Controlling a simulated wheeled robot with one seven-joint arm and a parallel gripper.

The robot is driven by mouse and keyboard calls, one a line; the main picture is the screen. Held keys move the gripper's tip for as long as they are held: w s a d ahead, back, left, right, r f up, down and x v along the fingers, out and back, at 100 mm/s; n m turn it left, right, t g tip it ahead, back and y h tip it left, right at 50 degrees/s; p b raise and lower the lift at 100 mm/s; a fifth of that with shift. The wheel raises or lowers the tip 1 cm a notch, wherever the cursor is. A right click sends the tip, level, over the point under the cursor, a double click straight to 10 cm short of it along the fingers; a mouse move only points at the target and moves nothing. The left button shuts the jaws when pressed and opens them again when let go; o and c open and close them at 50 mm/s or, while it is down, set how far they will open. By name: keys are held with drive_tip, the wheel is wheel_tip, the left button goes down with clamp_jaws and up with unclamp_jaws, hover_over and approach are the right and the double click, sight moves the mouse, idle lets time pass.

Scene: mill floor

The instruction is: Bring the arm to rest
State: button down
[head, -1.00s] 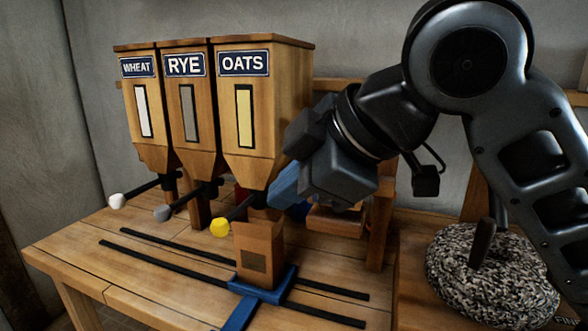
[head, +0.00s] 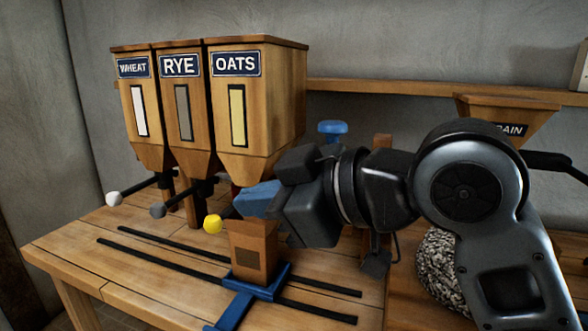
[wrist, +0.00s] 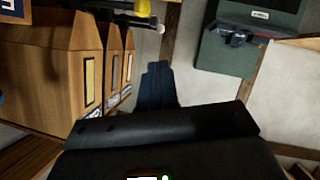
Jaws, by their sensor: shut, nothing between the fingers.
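My gripper (head: 258,199) is at the middle of the head view, its blue fingers pointing left, shut and empty. The fingers are just in front of the lower part of the OATS hopper (head: 262,110), close to the yellow knob (head: 213,224). In the wrist view the shut fingers (wrist: 157,85) point away from the camera. A wooden box (head: 252,250) stands on a blue carriage (head: 275,280) just below the fingers. Whether the fingers touch the hopper or box cannot be told.
The WHEAT hopper (head: 138,105) and RYE hopper (head: 181,105) stand to the left, with a white knob (head: 114,199) and grey knob (head: 158,210). Black rails (head: 160,260) run along the bench. A millstone (head: 436,268) and a wooden funnel (head: 500,112) are at right, partly behind my arm.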

drive_tip(key=s+d+f+m+t+h, duration=0.35)
drive_tip(key=s+d+f+m, duration=0.25)
drive_tip(key=f+m, duration=0.3)
drive_tip(key=s+d+f+m+t+h, duration=0.3)
drive_tip(key=s+d+f+m+t, duration=0.2)
drive_tip(key=d+f+m, duration=0.45)
drive_tip(key=s+d+f+n+h, duration=0.1)
drive_tip(key=s+d+f, duration=0.1)
drive_tip(key=s, duration=0.6)
drive_tip(key=s+d+f+h, duration=0.2)
drive_tip(key=s+d, duration=0.2)
drive_tip(key=s, duration=0.5)
drive_tip(key=s+d+f+n+h, duration=0.1)
drive_tip(key=s+d, duration=0.3)
drive_tip(key=s, duration=0.4)
drive_tip(key=shift+s+f+n+g+h, duration=0.35)
drive_tip(key=shift+f+g+h, duration=0.1)
drive_tip(key=shift+h, duration=0.2)
drive_tip(key=shift+w, duration=0.1)
